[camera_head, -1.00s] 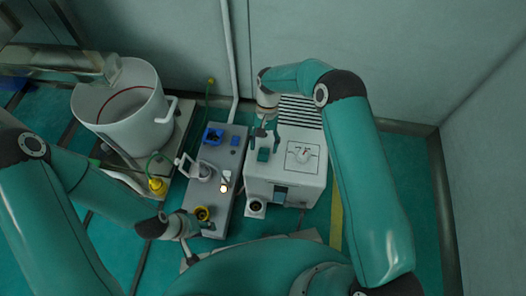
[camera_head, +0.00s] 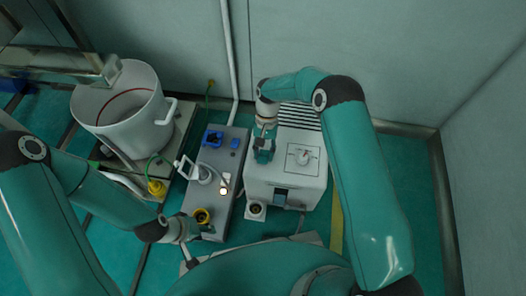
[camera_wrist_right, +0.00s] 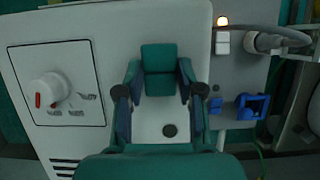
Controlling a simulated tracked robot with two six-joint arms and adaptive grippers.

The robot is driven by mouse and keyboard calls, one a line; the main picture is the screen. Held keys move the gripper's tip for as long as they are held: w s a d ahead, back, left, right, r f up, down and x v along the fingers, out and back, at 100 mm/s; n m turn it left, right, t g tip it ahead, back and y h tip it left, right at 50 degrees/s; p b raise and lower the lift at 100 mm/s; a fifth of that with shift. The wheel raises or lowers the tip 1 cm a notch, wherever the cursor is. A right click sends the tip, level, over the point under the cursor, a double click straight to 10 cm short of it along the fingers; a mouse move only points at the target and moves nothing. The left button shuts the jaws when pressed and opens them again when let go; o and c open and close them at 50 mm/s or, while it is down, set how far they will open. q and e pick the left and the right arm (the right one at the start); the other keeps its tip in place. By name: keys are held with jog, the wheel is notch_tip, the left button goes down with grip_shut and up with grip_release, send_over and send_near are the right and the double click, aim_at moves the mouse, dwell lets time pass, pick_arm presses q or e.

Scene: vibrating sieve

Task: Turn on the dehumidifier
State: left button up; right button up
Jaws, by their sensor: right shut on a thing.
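The dehumidifier (camera_head: 285,180) is a white box with a black slotted grille, standing right of centre in the head view. On its top is a dial panel with a white knob (camera_head: 304,157); in the right wrist view the knob (camera_wrist_right: 48,91) has a red mark.
The grey control panel (camera_head: 224,160) with blue and yellow sockets and a lit lamp stands left of the dehumidifier. A white pot (camera_head: 125,110) is further left. Walls close off the back and right. Floor right of my right arm is clear.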

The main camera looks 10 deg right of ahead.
jog(key=shift+s+r+t+h+p, duration=0.1)
jog(key=shift+r+t+h+p, duration=0.15)
jog(key=shift+t+p, duration=0.3)
jog(key=shift+s+f+t, duration=0.1)
jog(key=shift+t, duration=0.25)
jog(key=shift+a+f+t+h, duration=0.1)
jog(key=shift+t+h, duration=0.15)
jog(key=shift+t, duration=0.05)
jog(key=t+b, duration=0.1)
jog(key=b, duration=0.3)
jog(key=shift+s+a+f+t+h, duration=0.1)
jog(key=shift+s+f+t+h, duration=0.1)
jog(key=shift+f+t+h, duration=0.15)
jog(key=shift+r+t+b, duration=0.25)
jog(key=shift+b, duration=0.3)
jog(key=shift+r, duration=0.1)
jog(key=o, duration=1.2)
jog(key=shift+c, duration=0.2)
